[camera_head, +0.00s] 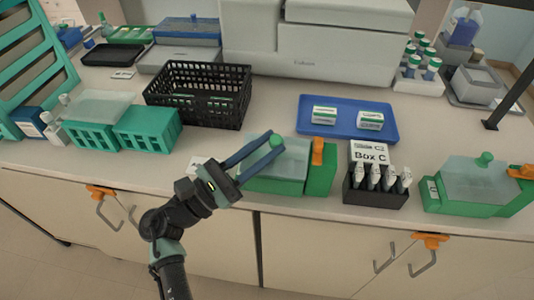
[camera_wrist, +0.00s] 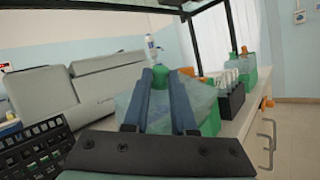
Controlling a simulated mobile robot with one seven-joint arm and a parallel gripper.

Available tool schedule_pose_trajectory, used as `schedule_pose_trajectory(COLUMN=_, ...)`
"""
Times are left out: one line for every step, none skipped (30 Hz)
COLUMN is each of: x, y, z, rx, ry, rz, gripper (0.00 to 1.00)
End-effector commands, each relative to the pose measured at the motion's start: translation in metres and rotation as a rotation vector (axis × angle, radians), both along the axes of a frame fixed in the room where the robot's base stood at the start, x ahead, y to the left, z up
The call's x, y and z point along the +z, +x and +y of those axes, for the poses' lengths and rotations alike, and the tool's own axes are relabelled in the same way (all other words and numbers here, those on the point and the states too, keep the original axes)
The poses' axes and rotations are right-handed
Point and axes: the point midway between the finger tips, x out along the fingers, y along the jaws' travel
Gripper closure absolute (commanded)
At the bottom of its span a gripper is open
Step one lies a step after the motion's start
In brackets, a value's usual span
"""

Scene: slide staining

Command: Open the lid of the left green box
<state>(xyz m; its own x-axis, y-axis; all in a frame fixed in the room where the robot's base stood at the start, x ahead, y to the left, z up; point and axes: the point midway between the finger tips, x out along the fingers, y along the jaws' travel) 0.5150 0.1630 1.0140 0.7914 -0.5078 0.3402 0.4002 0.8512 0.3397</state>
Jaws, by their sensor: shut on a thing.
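The left green box (camera_head: 319,181) stands near the front edge of the bench, with an orange clip at its right end. Its translucent lid (camera_head: 293,158) has a round green knob (camera_head: 276,141). My gripper (camera_head: 273,143) reaches in from the lower left, its two blue fingers on either side of the knob and shut on it. In the wrist view the knob (camera_wrist: 187,71) shows at the fingertips (camera_wrist: 172,73), partly hidden by them. The lid (camera_wrist: 205,95) spreads below the fingers; I cannot tell whether it is raised off the box.
A black holder (camera_head: 375,196) with white-topped items and a Box C label stands to the right. Another green box (camera_head: 465,205) with a lid is further right. A blue tray (camera_head: 345,131) lies behind, a black basket (camera_head: 199,88) behind left, teal racks (camera_head: 148,128) at left.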

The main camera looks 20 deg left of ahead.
Motion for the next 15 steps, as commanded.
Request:
schedule_pose_trajectory(x=-0.009, y=-0.004, z=-0.001, rx=0.000, ry=0.013, rz=-0.046, gripper=1.00)
schedule_pose_trajectory(x=-0.009, y=-0.006, z=-0.001, rx=0.000, ry=0.022, rz=-0.073, gripper=1.00)
schedule_pose_trajectory(x=-0.009, y=-0.009, z=-0.002, rx=0.001, ry=0.031, rz=-0.110, gripper=1.00)
schedule_pose_trajectory(x=-0.009, y=-0.011, z=-0.003, rx=0.000, ry=0.040, rz=-0.137, gripper=1.00)
schedule_pose_trajectory(x=-0.010, y=-0.013, z=-0.004, rx=-0.001, ry=0.048, rz=-0.166, gripper=1.00)
schedule_pose_trajectory(x=-0.010, y=-0.016, z=-0.004, rx=0.000, ry=0.058, rz=-0.202, gripper=1.00)
schedule_pose_trajectory(x=-0.011, y=-0.018, z=-0.005, rx=0.001, ry=0.065, rz=-0.228, gripper=1.00)
schedule_pose_trajectory(x=-0.011, y=-0.020, z=-0.005, rx=0.001, ry=0.073, rz=-0.257, gripper=1.00)
schedule_pose_trajectory(x=-0.012, y=-0.023, z=-0.006, rx=0.000, ry=0.084, rz=-0.292, gripper=1.00)
schedule_pose_trajectory(x=-0.012, y=-0.025, z=-0.007, rx=0.000, ry=0.092, rz=-0.321, gripper=1.00)
schedule_pose_trajectory(x=-0.013, y=-0.027, z=-0.008, rx=0.000, ry=0.100, rz=-0.348, gripper=1.00)
schedule_pose_trajectory(x=-0.013, y=-0.029, z=-0.008, rx=-0.001, ry=0.112, rz=-0.386, gripper=1.00)
schedule_pose_trajectory(x=-0.014, y=-0.031, z=-0.009, rx=-0.001, ry=0.119, rz=-0.413, gripper=1.00)
schedule_pose_trajectory(x=-0.015, y=-0.034, z=-0.009, rx=0.000, ry=0.127, rz=-0.440, gripper=1.00)
schedule_pose_trajectory(x=-0.016, y=-0.036, z=-0.010, rx=0.002, ry=0.138, rz=-0.477, gripper=1.00)
